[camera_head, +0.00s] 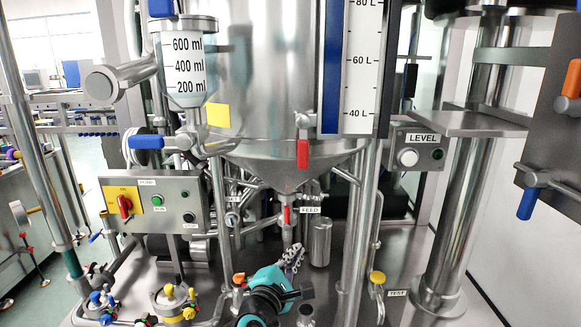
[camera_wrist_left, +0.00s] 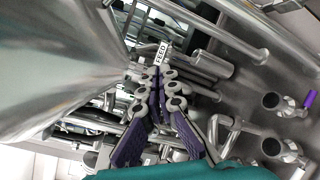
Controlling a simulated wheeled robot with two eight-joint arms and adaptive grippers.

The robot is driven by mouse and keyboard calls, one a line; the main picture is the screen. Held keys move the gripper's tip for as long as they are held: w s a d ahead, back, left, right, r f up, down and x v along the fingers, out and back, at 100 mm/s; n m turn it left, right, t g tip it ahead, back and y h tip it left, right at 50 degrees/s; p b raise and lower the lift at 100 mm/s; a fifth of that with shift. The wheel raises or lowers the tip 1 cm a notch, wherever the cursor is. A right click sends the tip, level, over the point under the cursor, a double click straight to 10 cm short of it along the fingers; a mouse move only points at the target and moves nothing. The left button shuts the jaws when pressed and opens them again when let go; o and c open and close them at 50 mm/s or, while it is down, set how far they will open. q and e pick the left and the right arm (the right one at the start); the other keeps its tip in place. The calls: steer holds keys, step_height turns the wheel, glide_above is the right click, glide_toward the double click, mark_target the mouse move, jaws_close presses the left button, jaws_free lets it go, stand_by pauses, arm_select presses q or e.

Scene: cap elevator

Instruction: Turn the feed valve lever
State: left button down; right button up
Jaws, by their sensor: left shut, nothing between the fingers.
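The feed valve lever (camera_head: 286,214) is a small red handle below the steel cone of the tank, just left of the FEED label (camera_head: 309,210). It points roughly straight down. My left gripper (camera_head: 293,252) is below the lever and slightly to its right, with its grey fingers pointing up. The gripper is shut and empty, and it looks apart from the lever. In the left wrist view the shut fingers (camera_wrist_left: 162,74) end just under the FEED label (camera_wrist_left: 163,52). I cannot make out the red lever there. My right gripper is out of view.
Another red lever (camera_head: 303,152) hangs higher on the tank. A steel cylinder (camera_head: 320,242) stands right of my gripper. A control box (camera_head: 152,203) is at the left, and a yellow knob (camera_head: 377,277) stands near the TEST label. Steel pipes crowd both sides.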

arm_select(q)
steer(key=s+a+f+m+g+y+b, duration=0.3)
steer(key=s+a+f+m+g+y, duration=0.3)
steer(key=s+a+f+m, duration=1.3)
steer(key=s+f+m+g, duration=0.1)
steer(key=s+f+g, duration=0.2)
steer(key=s, duration=0.1)
steer(key=shift+a+f+m+y, duration=0.2)
steer(key=shift+f+m+y, duration=0.1)
steer(key=shift+f+m, duration=0.1)
